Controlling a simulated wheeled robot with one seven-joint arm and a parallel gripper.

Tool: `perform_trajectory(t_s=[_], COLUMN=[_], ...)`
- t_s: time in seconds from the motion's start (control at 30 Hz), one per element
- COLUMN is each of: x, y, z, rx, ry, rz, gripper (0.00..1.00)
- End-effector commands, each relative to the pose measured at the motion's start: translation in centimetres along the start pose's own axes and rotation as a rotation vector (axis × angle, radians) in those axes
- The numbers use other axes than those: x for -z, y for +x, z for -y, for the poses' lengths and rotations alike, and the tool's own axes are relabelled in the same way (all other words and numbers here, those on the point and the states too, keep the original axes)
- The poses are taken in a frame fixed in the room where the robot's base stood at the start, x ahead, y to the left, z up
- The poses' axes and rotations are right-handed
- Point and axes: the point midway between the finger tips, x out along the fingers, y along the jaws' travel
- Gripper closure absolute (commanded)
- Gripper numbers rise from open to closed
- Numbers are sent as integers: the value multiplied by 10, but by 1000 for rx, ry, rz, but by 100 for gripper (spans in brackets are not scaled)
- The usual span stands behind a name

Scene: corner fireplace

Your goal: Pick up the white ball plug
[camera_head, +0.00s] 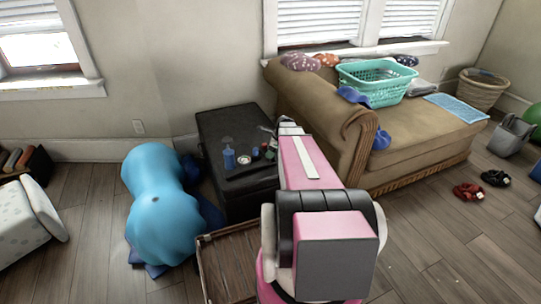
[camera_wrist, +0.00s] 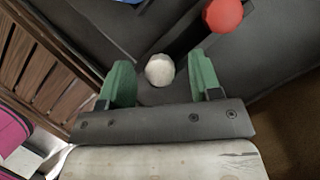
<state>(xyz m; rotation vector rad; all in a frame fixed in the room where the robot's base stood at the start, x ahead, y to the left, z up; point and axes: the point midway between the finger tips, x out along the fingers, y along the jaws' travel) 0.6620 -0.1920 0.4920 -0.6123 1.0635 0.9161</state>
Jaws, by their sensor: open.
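The white ball plug (camera_wrist: 160,70) shows in the wrist view as a small, faceted whitish ball on a dark surface. My gripper (camera_wrist: 158,66) has its two green fingers spread wide, one on each side of the ball. The fingers look apart from it, with dark surface visible on both sides. I cannot tell the height of the fingertips above the surface. In the head view my pink arm reaches over the right side of the black chest (camera_head: 222,124), and I cannot make out the ball there.
A red ball (camera_wrist: 223,14) lies close beyond the right finger. A blue bottle (camera_head: 229,158) and other small things stand on the chest. A brown sofa (camera_head: 415,150) with a teal basket (camera_head: 376,84) is on the right. A blue rounded object (camera_head: 160,205) stands left of the chest.

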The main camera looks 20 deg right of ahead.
Motion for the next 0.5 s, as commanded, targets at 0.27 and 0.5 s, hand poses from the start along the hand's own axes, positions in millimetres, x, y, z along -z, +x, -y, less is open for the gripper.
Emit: perform_trajectory(t_s=[0.27, 0.5], x=[0, 0], y=[0, -1], z=[0, 0], rx=[0, 0], ry=[0, 0], rz=[0, 0], gripper=[91, 95])
